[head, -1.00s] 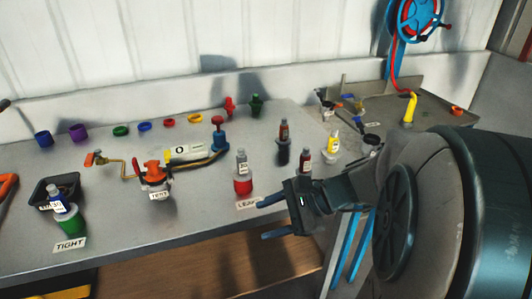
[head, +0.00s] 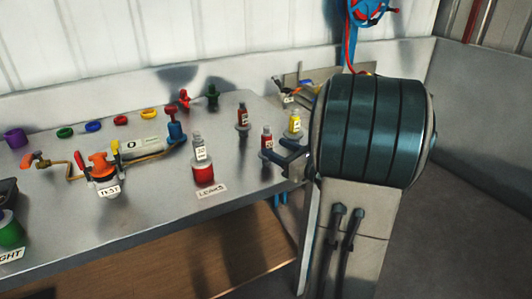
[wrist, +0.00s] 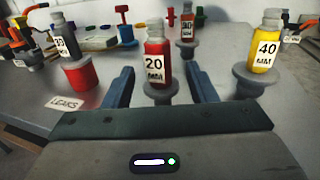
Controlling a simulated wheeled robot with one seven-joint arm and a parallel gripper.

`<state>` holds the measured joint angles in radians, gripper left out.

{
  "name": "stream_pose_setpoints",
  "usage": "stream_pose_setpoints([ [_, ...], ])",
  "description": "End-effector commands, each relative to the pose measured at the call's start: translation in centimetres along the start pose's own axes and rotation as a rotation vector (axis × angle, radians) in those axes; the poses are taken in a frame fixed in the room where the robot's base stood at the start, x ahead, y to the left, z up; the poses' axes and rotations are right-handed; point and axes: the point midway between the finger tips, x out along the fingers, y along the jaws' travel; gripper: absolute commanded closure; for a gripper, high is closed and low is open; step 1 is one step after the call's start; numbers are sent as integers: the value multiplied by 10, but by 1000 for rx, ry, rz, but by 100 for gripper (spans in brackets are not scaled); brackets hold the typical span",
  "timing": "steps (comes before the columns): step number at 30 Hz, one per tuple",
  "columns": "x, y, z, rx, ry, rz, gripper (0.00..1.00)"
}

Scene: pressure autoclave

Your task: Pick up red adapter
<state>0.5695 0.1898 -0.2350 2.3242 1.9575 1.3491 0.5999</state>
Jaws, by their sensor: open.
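Several things are red, and none is marked as the adapter. A small upright red fitting (head: 184,99) stands at the back of the bench beside a green one. A red cup (head: 203,174) under a grey bottle stands by the LEAKS label; it also shows in the wrist view (wrist: 81,75). My gripper (head: 284,152) is open and empty at the bench's right end. In the wrist view its two fingers (wrist: 160,88) point at the red 20 MM bottle (wrist: 157,50) on a grey stand. Whether that stand is between the fingertips or just beyond them, I cannot tell.
A yellow 40 MM bottle (wrist: 265,50) stands to the right of the fingers. Another dark red bottle (head: 242,117) stands behind. The TEST assembly (head: 105,170) and coloured rings lie farther left. The front middle of the bench is clear.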

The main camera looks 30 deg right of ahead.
Motion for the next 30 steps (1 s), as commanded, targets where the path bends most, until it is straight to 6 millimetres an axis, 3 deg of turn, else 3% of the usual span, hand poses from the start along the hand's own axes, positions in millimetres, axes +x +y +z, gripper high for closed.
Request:
stream_pose_setpoints([
  [10,26,1,0,-1,1,2,49],
  [18,65,2,0,-1,1,3,49],
  [25,67,1,0,-1,0,0,49],
  [26,67,1,0,-1,0,0,54],
  [30,67,1,0,-1,1,0,93],
])
